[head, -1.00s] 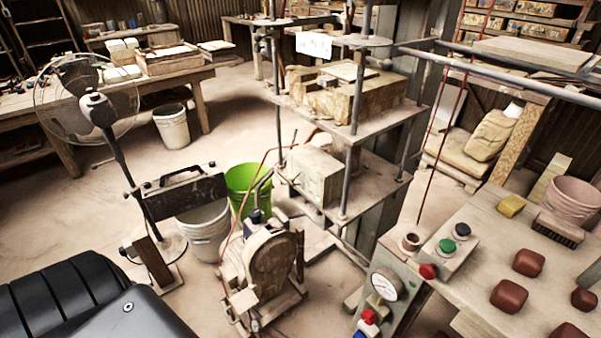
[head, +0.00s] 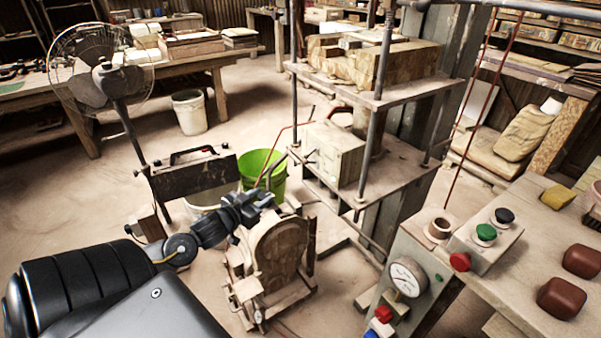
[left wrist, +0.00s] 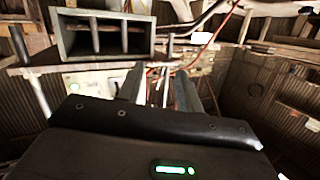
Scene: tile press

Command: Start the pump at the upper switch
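A control panel (head: 430,262) stands at the front right with a round white gauge (head: 405,278). Below the gauge are a red switch-like knob (head: 383,314) and, lower, a blue one (head: 371,333). A grey button box (head: 484,248) on top carries a green button (head: 486,232), a black button (head: 504,215) and a red knob (head: 460,261). Which one is the upper switch I cannot tell for certain. My left gripper (head: 268,197) is in the air above the wooden machine, left of the panel, touching no control. Its fingers stand apart and empty in the left wrist view (left wrist: 158,88). My right gripper is out of view.
The press frame (head: 375,185) with shelves and posts stands behind the panel. A wooden machine (head: 278,255) stands below my left gripper. A green bucket (head: 265,170), a fan (head: 100,65) and a bench (head: 180,72) are behind. Dark red tiles (head: 562,298) lie right of the panel.

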